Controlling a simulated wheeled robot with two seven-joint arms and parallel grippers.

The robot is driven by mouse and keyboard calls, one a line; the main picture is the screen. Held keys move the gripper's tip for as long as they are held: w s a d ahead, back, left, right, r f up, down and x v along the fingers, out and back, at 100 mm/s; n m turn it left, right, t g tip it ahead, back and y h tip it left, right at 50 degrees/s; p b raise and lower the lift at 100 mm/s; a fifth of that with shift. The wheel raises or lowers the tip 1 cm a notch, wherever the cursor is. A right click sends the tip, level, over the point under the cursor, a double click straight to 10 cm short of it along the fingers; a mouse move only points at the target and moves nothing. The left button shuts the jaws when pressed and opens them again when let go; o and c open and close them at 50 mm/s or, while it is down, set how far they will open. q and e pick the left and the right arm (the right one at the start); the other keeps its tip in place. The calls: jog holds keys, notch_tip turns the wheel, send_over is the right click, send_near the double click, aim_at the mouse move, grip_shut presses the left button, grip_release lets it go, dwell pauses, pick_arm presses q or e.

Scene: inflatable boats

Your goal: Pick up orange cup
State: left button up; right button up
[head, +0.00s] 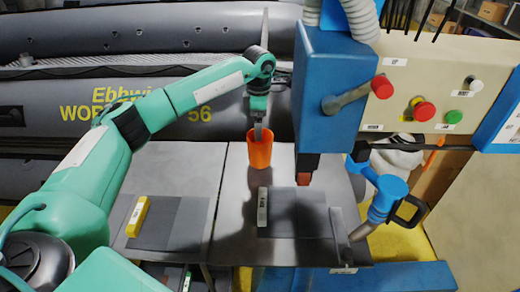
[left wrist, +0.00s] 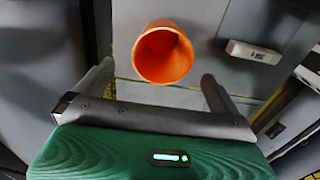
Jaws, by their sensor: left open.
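The orange cup (head: 260,150) stands upright on the grey table, near its back edge. My left gripper (head: 260,130) is at the cup's top in the head view, in front of part of its rim. In the left wrist view the cup (left wrist: 163,53) shows its open mouth and looks empty. The two fingers of my left gripper (left wrist: 158,85) are spread wide, one on each side below the cup in the picture. Neither finger visibly touches it. My right gripper is in neither view.
A grey block (head: 262,207) and a dark mat lie in front of the cup. A yellow block (head: 138,216) is on the left table. A blue machine (head: 330,90) with red buttons stands close right of the cup. Inflatable boats (head: 150,50) are behind.

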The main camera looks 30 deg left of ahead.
pick_arm(q)
jog(key=f+p, duration=0.1)
jog(key=f, duration=0.3)
jog(key=f+p, duration=0.1)
jog(key=f, duration=0.1)
jog(key=shift+s+d+p, duration=0.1)
jog(key=shift+d+p, duration=0.15)
jog(key=shift+p, duration=0.05)
jog(key=shift+r, duration=0.1)
jog(key=c, duration=1.3)
jog(key=shift+r, duration=0.1)
notch_tip(320, 180, up, 28)
jog(key=b, duration=0.5)
jog(key=shift+f, duration=0.2)
